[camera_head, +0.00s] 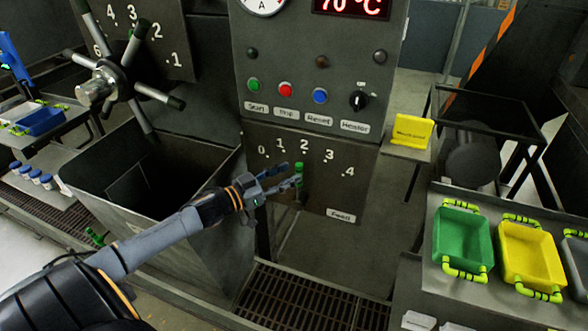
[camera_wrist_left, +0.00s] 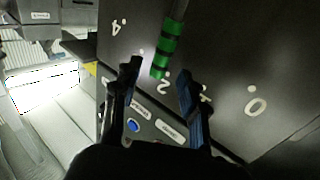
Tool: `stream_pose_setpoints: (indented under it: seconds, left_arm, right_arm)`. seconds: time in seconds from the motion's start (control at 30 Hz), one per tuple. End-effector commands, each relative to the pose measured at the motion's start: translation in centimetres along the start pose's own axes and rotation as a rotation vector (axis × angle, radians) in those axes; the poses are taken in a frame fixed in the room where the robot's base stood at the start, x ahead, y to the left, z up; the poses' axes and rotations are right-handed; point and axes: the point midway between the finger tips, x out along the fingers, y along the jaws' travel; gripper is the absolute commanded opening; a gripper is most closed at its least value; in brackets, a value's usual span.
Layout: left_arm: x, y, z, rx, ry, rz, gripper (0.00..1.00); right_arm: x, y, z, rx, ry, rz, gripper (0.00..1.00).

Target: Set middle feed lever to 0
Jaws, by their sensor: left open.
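The middle feed lever (camera_head: 299,169) has a green banded grip and stands upright below the number 2 on the dark plate (camera_head: 262,187) marked 0 to 4. Its label reads "Feed". In the left wrist view the green grip (camera_wrist_left: 167,47) points toward the upside-down 2. My left gripper (camera_head: 292,175) is open at the lever. In the wrist view its two fingertips (camera_wrist_left: 160,72) lie on either side of the grip's end, with gaps to both. I cannot tell how deep the lever sits between them. My right gripper is not in view.
Above the plate are coloured buttons (camera_head: 286,89) and a black heater knob (camera_head: 358,100). A spoked wheel (camera_head: 118,72) and an open metal hopper (camera_head: 105,195) stand at the left. Green (camera_head: 462,235) and yellow (camera_head: 530,253) trays lie at the right.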

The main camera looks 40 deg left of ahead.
Motion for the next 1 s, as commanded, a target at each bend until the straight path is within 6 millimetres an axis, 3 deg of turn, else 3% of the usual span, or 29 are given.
stream_pose_setpoints:
  seconds: [0.2, 0.6, 0.83, 1.0]
  left_arm:
    - [2.4, -0.1, -0.1, -0.001, 0.002, -0.002, 0.43]
    - [2.9, 0.0, 0.0, 0.000, -0.001, 0.000, 0.43]
    - [2.9, 0.0, 0.0, 0.000, 0.000, 0.000, 0.00]
    - [2.9, 0.0, 0.0, 0.000, 0.000, 0.000, 0.00]
  right_arm:
    - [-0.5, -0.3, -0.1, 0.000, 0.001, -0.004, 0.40]
    - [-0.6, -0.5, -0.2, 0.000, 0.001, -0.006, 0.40]
    - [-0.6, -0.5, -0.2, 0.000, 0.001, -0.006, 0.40]
    - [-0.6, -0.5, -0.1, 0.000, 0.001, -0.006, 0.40]
